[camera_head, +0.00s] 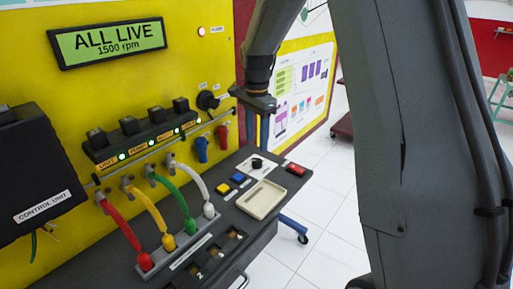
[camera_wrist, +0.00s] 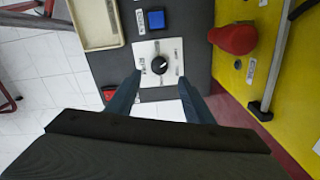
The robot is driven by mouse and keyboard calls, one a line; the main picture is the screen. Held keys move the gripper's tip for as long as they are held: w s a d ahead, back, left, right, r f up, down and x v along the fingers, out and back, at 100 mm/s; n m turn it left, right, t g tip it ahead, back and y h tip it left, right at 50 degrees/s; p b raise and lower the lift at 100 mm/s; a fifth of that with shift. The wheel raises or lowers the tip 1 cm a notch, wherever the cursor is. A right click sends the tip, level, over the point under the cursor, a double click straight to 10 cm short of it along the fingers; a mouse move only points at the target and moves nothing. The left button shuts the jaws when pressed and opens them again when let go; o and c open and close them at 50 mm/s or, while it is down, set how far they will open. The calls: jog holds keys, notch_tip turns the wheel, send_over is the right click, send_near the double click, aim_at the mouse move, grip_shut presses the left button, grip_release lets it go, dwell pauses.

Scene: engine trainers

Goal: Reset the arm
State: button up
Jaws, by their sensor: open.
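My gripper (camera_head: 258,140) hangs fingers-down at the right end of the yellow panel, above the desk end with the black rotary knob (camera_head: 257,162). In the wrist view my gripper (camera_wrist: 160,80) is open and empty, with its two fingers apart. The black knob (camera_wrist: 159,65) on its white plate shows between and just beyond the fingertips. I cannot tell the exact height of the fingers above the plate. My grey arm covers much of the right side in the head view.
The display (camera_head: 108,42) reads "ALL LIVE 1500 rpm". Red, yellow, green and white leads run from the panel to a grey block (camera_head: 180,243). A cream tray (camera_head: 261,199), blue, yellow and red buttons lie on the desk. Blue and red clips hang on the panel. Tiled floor is free at right.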

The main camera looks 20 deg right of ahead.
jog(key=shift+s+r, duration=0.1)
jog(key=shift+r, duration=0.05)
jog(key=s+f+n, duration=0.2)
jog(key=s+n, duration=0.5)
jog(key=s, duration=0.5)
jog(key=s+f+n+t, duration=0.1)
jog(key=s+n, duration=0.5)
jog(key=s, duration=0.7)
jog(key=shift+f+n, duration=0.4)
jog(key=shift+f, duration=0.15)
jog(key=shift+d, duration=0.1)
